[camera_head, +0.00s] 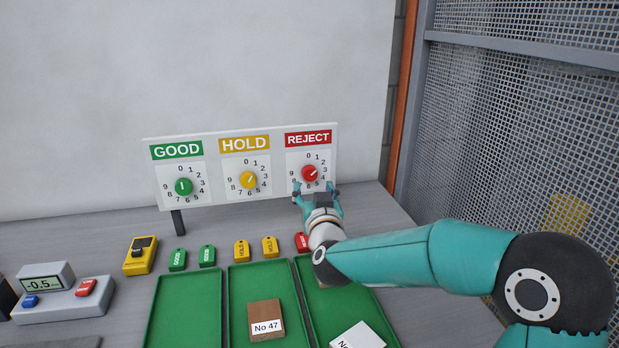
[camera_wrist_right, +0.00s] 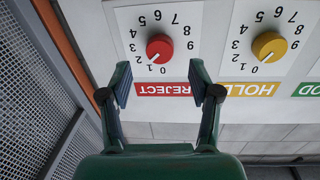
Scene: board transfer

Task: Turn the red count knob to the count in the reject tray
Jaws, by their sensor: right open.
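The red count knob (camera_head: 310,173) sits on the REJECT dial of the white panel, its pale mark pointing up-right, near the 1. It also shows in the right wrist view (camera_wrist_right: 159,47), upside down. My right gripper (camera_head: 314,188) is open and empty just in front of the dial, below the knob; in the wrist view its fingers (camera_wrist_right: 160,78) are spread, with the knob beyond them and apart. The reject tray (camera_head: 308,290) is the rightmost green tray. A white board labelled "No" (camera_head: 358,337) lies at its front; my arm hides part of the tray. My left gripper is not visible.
Green (camera_head: 183,186) and yellow (camera_head: 248,179) knobs share the panel. A brown board No 47 (camera_head: 264,320) lies in the middle tray; the left tray (camera_head: 185,310) looks empty. Coloured tags stand behind the trays. A meter (camera_head: 60,292) is at left, a mesh fence (camera_head: 500,130) at right.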

